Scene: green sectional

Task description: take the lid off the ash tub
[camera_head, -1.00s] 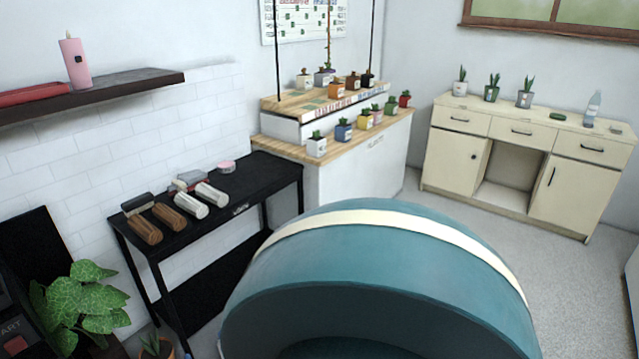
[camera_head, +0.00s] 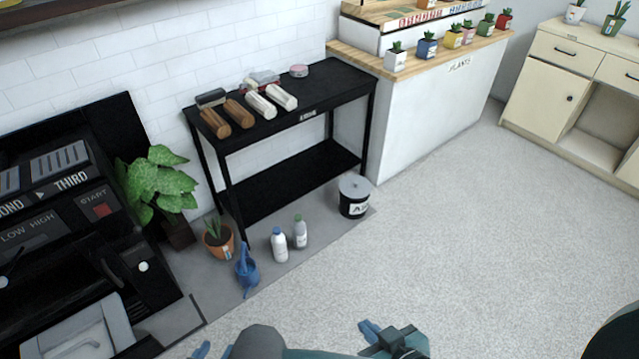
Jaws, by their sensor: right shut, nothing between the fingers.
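The ash tub (camera_head: 353,209) is a small black bucket with a white label, standing upright on the grey floor strip by the right end of the black shelf table. Its round grey lid (camera_head: 354,186) sits on top. My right gripper (camera_head: 370,329) is at the bottom edge, shut and empty, well in front of the tub and apart from it. My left gripper (camera_head: 200,350) barely shows at the bottom edge, further left; most of it is cut off, so its opening cannot be told.
The black table (camera_head: 330,90) stands behind the tub, with a white counter (camera_head: 420,130) to its right. White bottles (camera_head: 279,245), a blue watering can (camera_head: 246,268) and a potted plant (camera_head: 218,240) stand left. A teal rounded thing (camera_head: 612,345) is lower right. The middle floor is clear.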

